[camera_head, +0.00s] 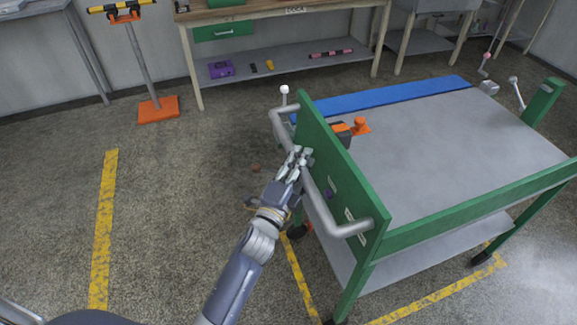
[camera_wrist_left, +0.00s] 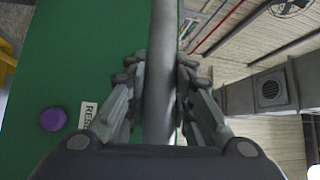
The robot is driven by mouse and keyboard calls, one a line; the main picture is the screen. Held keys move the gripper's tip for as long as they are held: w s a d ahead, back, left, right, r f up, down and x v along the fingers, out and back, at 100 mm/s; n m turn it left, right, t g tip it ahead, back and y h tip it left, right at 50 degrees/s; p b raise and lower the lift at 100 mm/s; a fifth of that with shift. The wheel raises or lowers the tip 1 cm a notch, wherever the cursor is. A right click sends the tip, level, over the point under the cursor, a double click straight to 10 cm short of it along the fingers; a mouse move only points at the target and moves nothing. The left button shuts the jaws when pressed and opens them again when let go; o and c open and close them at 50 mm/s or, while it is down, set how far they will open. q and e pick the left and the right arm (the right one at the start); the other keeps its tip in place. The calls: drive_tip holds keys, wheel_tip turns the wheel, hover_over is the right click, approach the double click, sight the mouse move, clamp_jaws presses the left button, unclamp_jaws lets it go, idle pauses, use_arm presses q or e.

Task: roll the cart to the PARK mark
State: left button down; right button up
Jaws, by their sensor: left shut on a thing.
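The cart (camera_head: 440,150) has a grey top, green rails and a green end panel (camera_head: 345,180). A grey bar handle (camera_head: 318,197) runs along the outside of that panel. My left gripper (camera_head: 299,160) is shut on the handle near its middle. In the left wrist view, the fingers of my left gripper (camera_wrist_left: 165,95) close from both sides around the handle (camera_wrist_left: 160,40), with the green panel (camera_wrist_left: 80,60) behind it. Yellow floor lines (camera_head: 300,280) run by and under the cart. No PARK lettering is readable. My right gripper is not in view.
An orange-and-black item (camera_head: 342,132) and an orange piece (camera_head: 360,126) sit on the cart top beside a blue strip (camera_head: 385,95). A workbench (camera_head: 285,12) stands behind, an orange-based post (camera_head: 158,108) at back left. Floor left of the cart is mostly clear.

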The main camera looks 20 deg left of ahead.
use_arm(q)
drive_tip(key=shift+w+d+f, duration=0.15)
drive_tip(key=shift+w+d, duration=0.2)
drive_tip(key=shift+d, duration=0.25)
drive_tip(key=shift+w+d+f, duration=0.15)
drive_tip(key=shift+w+d, duration=0.15)
drive_tip(key=shift+d, duration=0.3)
drive_tip(key=c, duration=1.7)
unclamp_jaws()
drive_tip(key=o, duration=0.3)
drive_tip(key=shift+o, duration=0.2)
drive_tip(key=shift+r, duration=0.15)
drive_tip(key=v, duration=1.2)
